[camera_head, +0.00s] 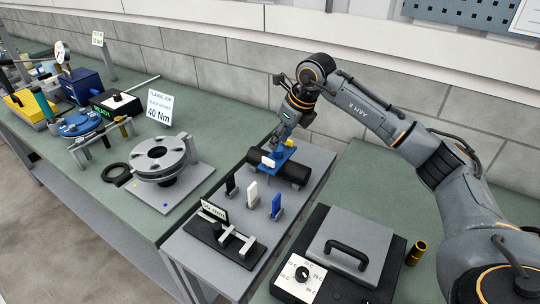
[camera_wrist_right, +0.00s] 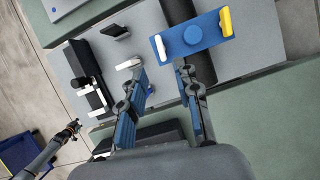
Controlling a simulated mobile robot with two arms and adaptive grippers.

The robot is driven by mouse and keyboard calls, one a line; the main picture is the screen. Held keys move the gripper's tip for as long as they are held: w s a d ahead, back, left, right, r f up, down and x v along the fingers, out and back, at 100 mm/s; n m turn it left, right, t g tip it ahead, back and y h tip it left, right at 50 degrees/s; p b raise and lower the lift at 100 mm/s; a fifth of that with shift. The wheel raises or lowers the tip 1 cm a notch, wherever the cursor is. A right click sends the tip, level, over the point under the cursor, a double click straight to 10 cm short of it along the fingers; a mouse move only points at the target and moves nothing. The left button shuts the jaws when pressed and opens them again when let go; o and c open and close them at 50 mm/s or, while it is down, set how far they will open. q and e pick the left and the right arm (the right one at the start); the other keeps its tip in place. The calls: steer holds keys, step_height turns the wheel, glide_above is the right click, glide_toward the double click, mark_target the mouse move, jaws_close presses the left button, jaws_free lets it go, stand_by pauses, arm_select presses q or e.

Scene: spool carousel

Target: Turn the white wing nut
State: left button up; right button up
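The white wing nut (camera_wrist_right: 160,47) sits at one end of a blue plate (camera_wrist_right: 193,36); a yellow piece (camera_wrist_right: 226,22) is at the other end. In the head view the white wing nut (camera_head: 268,161) shows on the blue plate (camera_head: 283,152), over a black cylinder (camera_head: 291,171). My right gripper (camera_head: 281,138) is just above the blue plate. In the right wrist view my right gripper (camera_wrist_right: 161,68) has its fingers spread with nothing between them, short of the wing nut. A small gripper at lower left (camera_wrist_right: 73,129), likely my left, is too small to read.
A black fixture (camera_head: 228,234) is in front. A lidded heater box (camera_head: 350,241) is at lower right. A flange (camera_head: 160,157) stands on the left bench.

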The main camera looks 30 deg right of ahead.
mark_target(268, 159)
steer(key=p+x, duration=0.2)
steer(key=x, duration=0.6)
steer(key=shift+d, duration=0.1)
arm_select(q)
steer(key=shift+s+r, duration=0.35)
steer(key=shift+r, duration=0.3)
steer(key=shift+s+r, duration=0.35)
steer(key=shift+r, duration=0.25)
arm_select(e)
steer(key=shift+w+f, duration=0.2)
steer(key=shift+f, duration=0.45)
jaws_close()
